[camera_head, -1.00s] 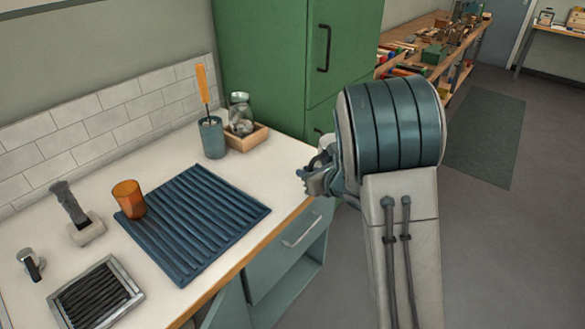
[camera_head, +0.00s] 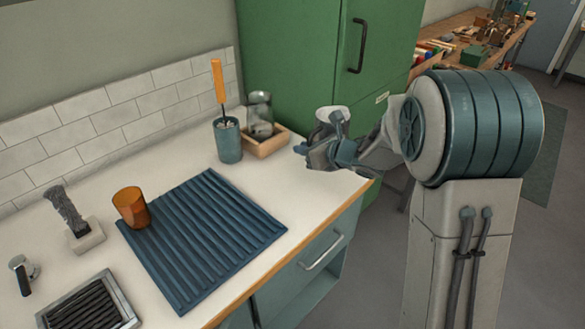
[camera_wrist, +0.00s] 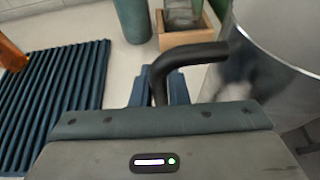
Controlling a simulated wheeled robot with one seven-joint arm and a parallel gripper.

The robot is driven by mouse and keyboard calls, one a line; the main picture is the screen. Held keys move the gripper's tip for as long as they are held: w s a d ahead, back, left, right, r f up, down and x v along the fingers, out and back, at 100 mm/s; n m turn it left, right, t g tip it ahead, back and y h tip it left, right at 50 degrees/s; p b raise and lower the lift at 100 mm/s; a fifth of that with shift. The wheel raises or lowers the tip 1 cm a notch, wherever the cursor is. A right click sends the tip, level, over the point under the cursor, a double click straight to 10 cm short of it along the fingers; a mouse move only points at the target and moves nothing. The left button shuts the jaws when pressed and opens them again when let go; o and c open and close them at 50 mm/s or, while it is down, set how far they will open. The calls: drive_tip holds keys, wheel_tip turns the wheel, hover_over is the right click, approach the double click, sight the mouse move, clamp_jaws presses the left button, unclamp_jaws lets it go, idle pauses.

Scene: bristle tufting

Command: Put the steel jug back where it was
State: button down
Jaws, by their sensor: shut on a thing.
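The steel jug (camera_wrist: 275,70) fills the right of the wrist view, with its black handle (camera_wrist: 190,52) reaching left between my fingers. My gripper (camera_wrist: 170,88) is shut on that handle. In the head view my gripper (camera_head: 316,152) is at the far right end of the counter, and only the jug's pale top (camera_head: 333,115) shows behind it. The jug looks upright; its base is hidden, so I cannot tell its height over the counter.
A blue ribbed mat (camera_head: 205,240) holds an orange cup (camera_head: 131,207). A teal pot with an orange-handled tool (camera_head: 228,140) and a wooden box with glass jars (camera_head: 266,142) stand left of my gripper. The white counter (camera_head: 290,185) is bare between mat and gripper.

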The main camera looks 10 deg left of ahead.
drive_tip(key=shift+s+a+f, duration=0.1)
drive_tip(key=shift+a+f, duration=0.55)
drive_tip(key=shift+f, duration=0.4)
drive_tip(key=shift+s+a+f, duration=0.1)
drive_tip(key=shift+a+f, duration=0.6)
drive_tip(key=shift+f, duration=0.4)
drive_tip(key=shift+s+a+f, duration=0.1)
drive_tip(key=shift+a+f, duration=0.55)
drive_tip(key=shift+f, duration=0.55)
drive_tip(key=c, duration=1.4)
unclamp_jaws()
